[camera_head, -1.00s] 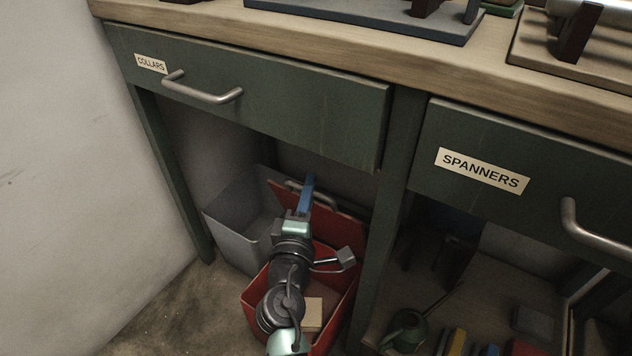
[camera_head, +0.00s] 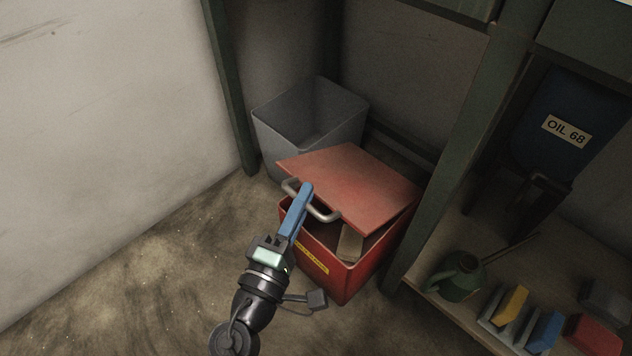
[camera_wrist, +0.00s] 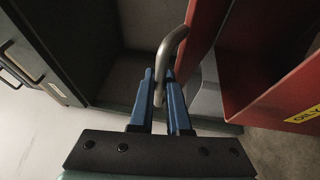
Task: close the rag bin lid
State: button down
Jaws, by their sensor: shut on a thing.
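The red rag bin (camera_head: 352,270) stands on the floor under the bench, with a yellow label on its front. Its red lid (camera_head: 350,185) is tilted over the bin, partly open, with a gap along the front and right where a pale thing inside shows. The lid's grey bar handle (camera_head: 325,214) is at its front edge. My gripper (camera_head: 304,194) is shut on the handle with its blue fingers. In the wrist view the handle (camera_wrist: 172,52) runs between the fingers, beside the red lid (camera_wrist: 207,28).
A grey open bin (camera_head: 305,125) stands behind, to the left. A bench leg (camera_head: 440,180) is close on the right. The floor at the left is clear.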

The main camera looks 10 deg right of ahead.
notch_tip(320, 180, down, 12)
jog(key=s+a+n+t+h+b, duration=0.1)
jog(key=n+t, duration=0.1)
jog(key=t, duration=0.2)
jog(key=shift+s+a+n+t, duration=0.2)
jog(key=shift+a+n+t, duration=0.1)
jog(key=shift+a, duration=0.05)
jog(key=shift+f, duration=0.3)
dwell(0.3)
jog(key=c, duration=0.9)
grip_release()
jog(key=shift+s, duration=0.1)
jog(key=shift+a+v, duration=0.2)
jog(key=shift+v, duration=6.25)
